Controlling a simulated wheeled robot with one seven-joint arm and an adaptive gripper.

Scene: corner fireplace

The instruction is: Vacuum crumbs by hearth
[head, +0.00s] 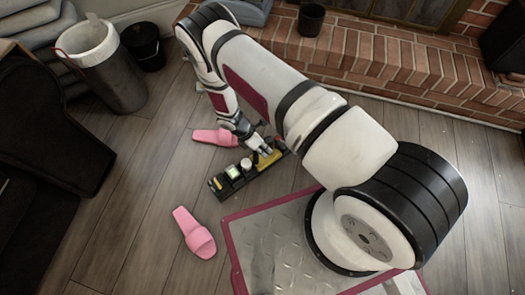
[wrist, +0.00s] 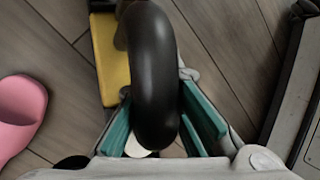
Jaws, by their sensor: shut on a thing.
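My gripper (head: 262,151) is low over the floor in the head view, at a long black device (head: 222,186) with yellow parts and a green-lit spot. In the wrist view its teal-padded fingers (wrist: 163,112) are shut on a thick, curved black handle (wrist: 152,60). A yellow part (wrist: 110,58) lies beyond the handle. In the head view the device looks to be at floor level; I cannot tell whether it touches the floor. The brick hearth (head: 395,66) runs along the top right. I cannot make out any crumbs.
Pink slippers lie on the wood floor, one behind the device (head: 214,137) and one in front of it (head: 193,232). A lined bin (head: 112,78) and a black bucket (head: 144,46) stand at upper left. A dark case (head: 45,130) is at left. A black cup (head: 311,20) stands on the hearth.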

